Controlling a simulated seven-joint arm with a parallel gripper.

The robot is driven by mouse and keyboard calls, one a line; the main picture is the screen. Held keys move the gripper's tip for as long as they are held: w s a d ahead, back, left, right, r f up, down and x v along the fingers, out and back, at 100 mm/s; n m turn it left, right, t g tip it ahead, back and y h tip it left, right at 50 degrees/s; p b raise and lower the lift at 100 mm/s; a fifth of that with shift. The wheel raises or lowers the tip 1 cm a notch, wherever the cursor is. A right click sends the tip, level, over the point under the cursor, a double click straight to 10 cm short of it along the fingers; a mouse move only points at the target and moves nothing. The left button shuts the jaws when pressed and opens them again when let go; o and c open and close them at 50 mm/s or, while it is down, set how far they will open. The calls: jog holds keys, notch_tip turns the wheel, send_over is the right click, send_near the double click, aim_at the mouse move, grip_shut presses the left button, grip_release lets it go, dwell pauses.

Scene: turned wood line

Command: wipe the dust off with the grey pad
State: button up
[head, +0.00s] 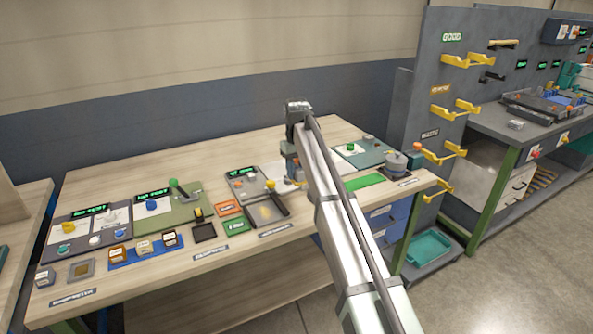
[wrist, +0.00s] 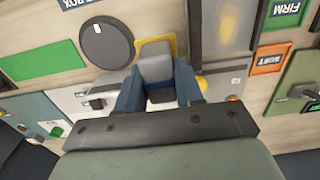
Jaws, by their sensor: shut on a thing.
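My gripper (wrist: 158,88) has its blue fingers closed on the grey pad (wrist: 155,60), a light grey block with a darker face, in the wrist view. In the head view my gripper (head: 292,166) is over the middle of the bench, and the pad is too small there to make out clearly. A yellow-edged spot (wrist: 173,42) shows behind the pad; I cannot tell whether the pad touches it. The dust (wrist: 230,27) is a yellowish smear on a grey plate, to the right of the pad in the wrist view. In the head view the dust (head: 265,212) lies left of my gripper and nearer the front edge.
An orange card (head: 228,208) and a green card (head: 237,226) lie left of the dust plate. A yellow knob (head: 270,185) stands close by my gripper. A round grey object (head: 396,162) and a green strip (head: 365,182) are to the right. The bench's back strip is clear.

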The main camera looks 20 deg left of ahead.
jog(key=s+a, duration=0.2)
jog(key=s+a+f, duration=0.1)
jog(key=s+a, duration=0.1)
jog(key=a, duration=0.1)
jog(key=s+a, duration=0.2)
jog(key=shift+s+a+f, duration=0.15)
jog(key=shift+a, duration=0.1)
jog(key=shift+c, duration=0.2)
jog(key=shift+s+f, duration=0.1)
jog(key=shift+f, duration=3.85)
jog(key=shift+s+a+f, duration=0.1)
jog(key=shift+s+a, duration=0.15)
jog(key=shift+a, duration=0.1)
jog(key=shift+c, duration=0.4)
jog(key=shift+s+a, duration=1.1)
jog(key=shift+w+d, duration=1.35)
jog(key=shift+d, duration=0.1)
jog(key=shift+s+d, duration=0.55)
jog(key=shift+s, duration=0.15)
jog(key=shift+s+a, duration=0.2)
jog(key=shift+a, duration=0.25)
jog(key=shift+s+a, duration=1.05)
jog(key=shift+a, duration=0.05)
jog(key=shift+w+d, duration=1.45)
jog(key=shift+w, duration=0.05)
notch_tip(320, 180, up, 8)
